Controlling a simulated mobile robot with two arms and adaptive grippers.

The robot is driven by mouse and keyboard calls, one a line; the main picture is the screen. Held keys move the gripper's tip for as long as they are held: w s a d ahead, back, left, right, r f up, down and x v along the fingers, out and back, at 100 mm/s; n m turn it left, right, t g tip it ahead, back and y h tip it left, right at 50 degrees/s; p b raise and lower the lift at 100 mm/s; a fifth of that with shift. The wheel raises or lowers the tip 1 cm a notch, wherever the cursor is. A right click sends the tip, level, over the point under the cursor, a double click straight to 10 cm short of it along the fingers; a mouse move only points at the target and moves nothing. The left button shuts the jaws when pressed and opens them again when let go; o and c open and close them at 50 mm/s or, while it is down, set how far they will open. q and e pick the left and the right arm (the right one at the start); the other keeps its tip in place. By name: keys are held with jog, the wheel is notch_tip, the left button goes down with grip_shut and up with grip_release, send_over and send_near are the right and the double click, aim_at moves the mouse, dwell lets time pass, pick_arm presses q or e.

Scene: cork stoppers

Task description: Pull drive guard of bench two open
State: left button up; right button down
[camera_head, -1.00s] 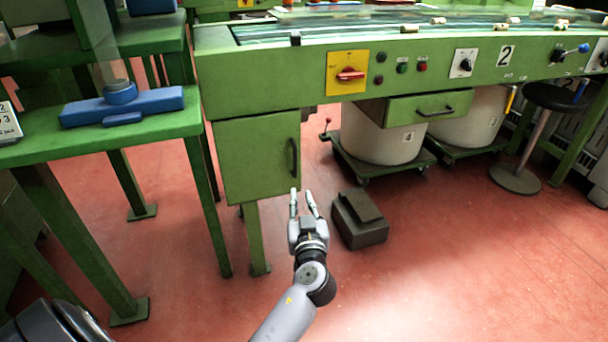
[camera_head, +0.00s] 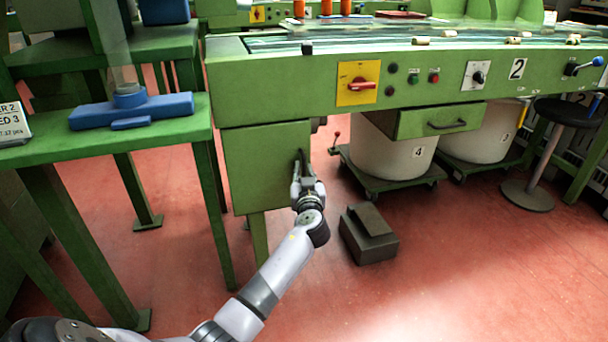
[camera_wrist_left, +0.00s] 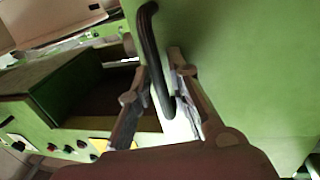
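The drive guard of bench two is a green door panel (camera_head: 262,165) under the left end of the bench marked 2. It looks shut. Its black bar handle (camera_head: 302,165) is upright near the door's right edge and partly hidden by my left gripper (camera_head: 308,182). In the left wrist view the curved handle (camera_wrist_left: 153,45) runs down between the two fingers of my left gripper (camera_wrist_left: 157,70). The fingers stand apart on either side of it, with visible gaps. The green guard face (camera_wrist_left: 235,75) fills the right of that view. My right gripper is not in view.
A dark box (camera_head: 368,235) sits on the red floor right of my left arm. A green table (camera_head: 40,150) with a blue device stands at left. A red-yellow switch (camera_head: 357,84) and a drawer (camera_head: 440,120) are on the bench; white bins (camera_head: 390,155) stand below.

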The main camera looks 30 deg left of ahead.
pick_arm(q)
jog(key=shift+c, duration=0.4)
grip_shut()
dwell(0.4)
